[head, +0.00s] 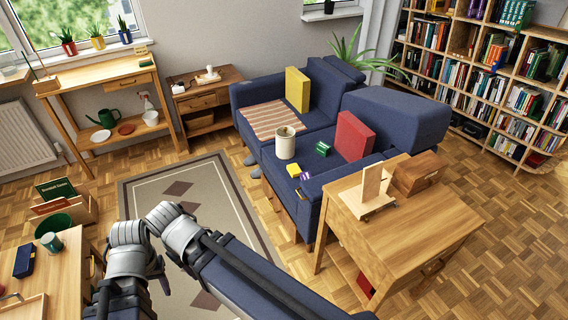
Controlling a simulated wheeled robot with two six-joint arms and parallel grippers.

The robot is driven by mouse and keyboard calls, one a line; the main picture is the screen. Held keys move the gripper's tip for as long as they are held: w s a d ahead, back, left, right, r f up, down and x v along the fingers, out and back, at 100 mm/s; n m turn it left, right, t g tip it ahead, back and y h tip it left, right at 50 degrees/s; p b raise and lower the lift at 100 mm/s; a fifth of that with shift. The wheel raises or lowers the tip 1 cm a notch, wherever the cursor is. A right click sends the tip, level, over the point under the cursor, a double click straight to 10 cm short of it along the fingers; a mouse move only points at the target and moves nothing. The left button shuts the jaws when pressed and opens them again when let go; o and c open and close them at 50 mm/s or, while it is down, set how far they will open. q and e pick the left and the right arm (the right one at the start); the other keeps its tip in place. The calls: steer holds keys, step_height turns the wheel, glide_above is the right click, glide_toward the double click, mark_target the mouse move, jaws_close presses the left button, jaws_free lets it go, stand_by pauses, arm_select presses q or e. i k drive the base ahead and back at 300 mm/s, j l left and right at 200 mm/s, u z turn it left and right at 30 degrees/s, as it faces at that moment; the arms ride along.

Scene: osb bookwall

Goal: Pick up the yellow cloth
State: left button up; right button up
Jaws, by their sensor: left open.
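A small yellow piece (294,170), which looks like the folded yellow cloth, lies on the front part of the blue sofa seat (262,158). It is next to a small purple and white item (305,176) and below the cream canister (285,143). My left gripper (163,281) shows only as a small dark part beside my arm, low over the rug and well to the left of the cloth. It is open, and I see nothing in it. My right gripper is not in view.
A green box (323,149), a red cushion (354,136), a yellow cushion (297,90) and a striped blanket (270,119) are on the sofa. A wooden side table (420,215) stands at its right end.

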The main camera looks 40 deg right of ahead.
mark_target(293, 169)
steer(key=i+l, duration=0.25)
steer(key=i, duration=0.2)
steer(key=i+l, duration=0.25)
steer(key=i, duration=0.25)
steer(key=i+l, duration=0.1)
steer(key=l, duration=0.2)
steer(key=i+l+z, duration=0.1)
steer(key=l, duration=0.2)
